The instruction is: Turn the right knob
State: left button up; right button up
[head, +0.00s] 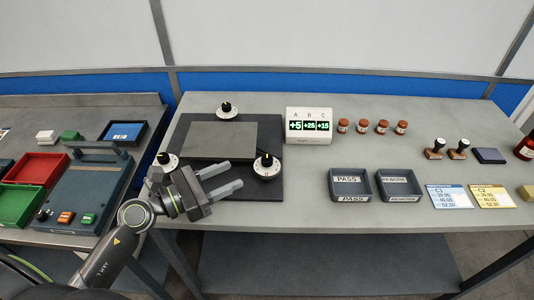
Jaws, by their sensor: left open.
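A dark board (183,130) lies on the bench with a grey plate (222,142) on it and three knobs around the plate. The right knob (266,164) has a black grip on a white dial at the plate's lower right corner. A left knob (167,160) sits at the lower left, and a top knob (227,109) at the upper edge. My left gripper (224,179) is open and empty over the front of the board. Its fingers point right, toward the right knob, with a gap between. My right gripper is not in view.
A display box (309,139) reading +5, +25, +15 stands right of the board. PASS (338,199) and REWORK (391,199) trays lie farther right. Several brown jars (362,127) stand behind them. A side table (70,234) at left holds coloured bins and a toolbox-like case.

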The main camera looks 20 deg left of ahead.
aim_at(265, 160)
pick_arm(q)
jog(key=p+x, duration=0.2)
jog(key=x, duration=0.8)
jog(key=shift+r, duration=0.1)
jog(key=shift+w+d, duration=0.35)
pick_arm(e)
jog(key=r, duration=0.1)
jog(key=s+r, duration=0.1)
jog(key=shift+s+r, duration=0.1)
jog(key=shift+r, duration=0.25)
